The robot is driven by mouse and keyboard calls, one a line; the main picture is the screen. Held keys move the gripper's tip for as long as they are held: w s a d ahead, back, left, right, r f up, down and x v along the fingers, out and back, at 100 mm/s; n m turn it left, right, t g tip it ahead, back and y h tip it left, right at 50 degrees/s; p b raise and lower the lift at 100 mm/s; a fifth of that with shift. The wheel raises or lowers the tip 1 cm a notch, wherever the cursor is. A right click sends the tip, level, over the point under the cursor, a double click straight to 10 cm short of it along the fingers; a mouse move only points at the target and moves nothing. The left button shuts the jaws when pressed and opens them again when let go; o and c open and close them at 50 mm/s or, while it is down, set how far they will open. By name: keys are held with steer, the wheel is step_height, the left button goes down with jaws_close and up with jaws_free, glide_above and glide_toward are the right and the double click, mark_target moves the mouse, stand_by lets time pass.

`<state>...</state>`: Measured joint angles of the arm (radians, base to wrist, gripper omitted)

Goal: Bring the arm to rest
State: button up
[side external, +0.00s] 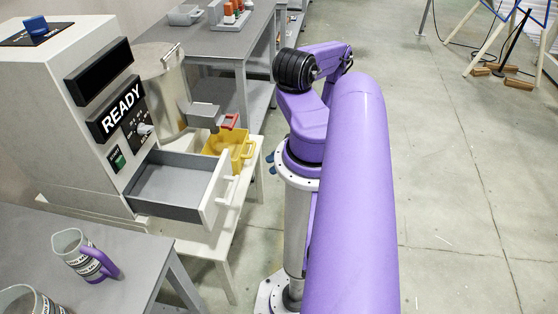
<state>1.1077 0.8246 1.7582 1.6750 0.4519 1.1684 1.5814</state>
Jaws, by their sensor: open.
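My purple arm fills the middle of the side external view, with its large link running down the near side. Two small dark blue tips poke out to the left of the arm, one above the other with a gap between them. They look like the fingers of my gripper (272,164), open with nothing seen between them; the rest of it is hidden behind the arm. The tips are right of the yellow container (230,150) and appear apart from it.
A machine with a READY sign (122,108) stands at left, its grey drawer (180,187) pulled out toward the arm. A purple-handled jug (75,252) stands on the near table (130,255). Another table (215,45) stands behind. Open floor (450,200) lies at right.

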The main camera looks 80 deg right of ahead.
steer(key=shift+s+d+r, duration=0.15)
steer(key=shift+s+d, duration=0.25)
steer(key=shift+s, duration=0.05)
